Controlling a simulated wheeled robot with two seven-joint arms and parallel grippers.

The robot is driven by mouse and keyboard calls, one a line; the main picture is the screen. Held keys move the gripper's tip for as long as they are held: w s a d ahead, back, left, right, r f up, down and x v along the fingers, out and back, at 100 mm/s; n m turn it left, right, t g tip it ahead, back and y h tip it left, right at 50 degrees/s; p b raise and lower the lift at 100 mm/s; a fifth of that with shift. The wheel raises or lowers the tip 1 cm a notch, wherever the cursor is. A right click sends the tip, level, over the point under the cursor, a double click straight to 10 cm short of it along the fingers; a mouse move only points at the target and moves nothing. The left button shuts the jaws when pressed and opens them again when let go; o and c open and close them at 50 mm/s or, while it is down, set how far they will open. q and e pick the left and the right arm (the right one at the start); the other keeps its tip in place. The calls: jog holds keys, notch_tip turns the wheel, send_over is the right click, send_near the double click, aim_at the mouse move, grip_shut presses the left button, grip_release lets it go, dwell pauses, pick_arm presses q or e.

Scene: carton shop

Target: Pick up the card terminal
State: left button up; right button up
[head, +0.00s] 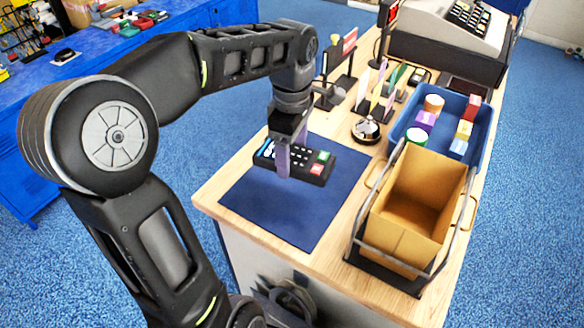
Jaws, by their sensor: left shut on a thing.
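The card terminal (311,170) is a flat black device with light keys at its left part and green and red keys at its right end. It is over the dark blue mat (258,211) on the wooden counter. I cannot tell whether it touches the mat. My left gripper (283,172) points down and is shut on the card terminal, left of its middle. The gripper hides part of its keys. My right gripper is not in view.
An open carton (405,239) stands in a metal frame right of the mat. Behind it is a blue tray (484,128) with small boxes and tubs. A round bell (367,131), card stands and a cash register (452,35) are farther back. The mat's front part is clear.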

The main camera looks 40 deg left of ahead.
pick_arm(q)
jog(key=shift+r, duration=0.45)
jog(key=o, duration=1.2)
jog(key=shift+c, duration=0.2)
jog(key=c, duration=0.6)
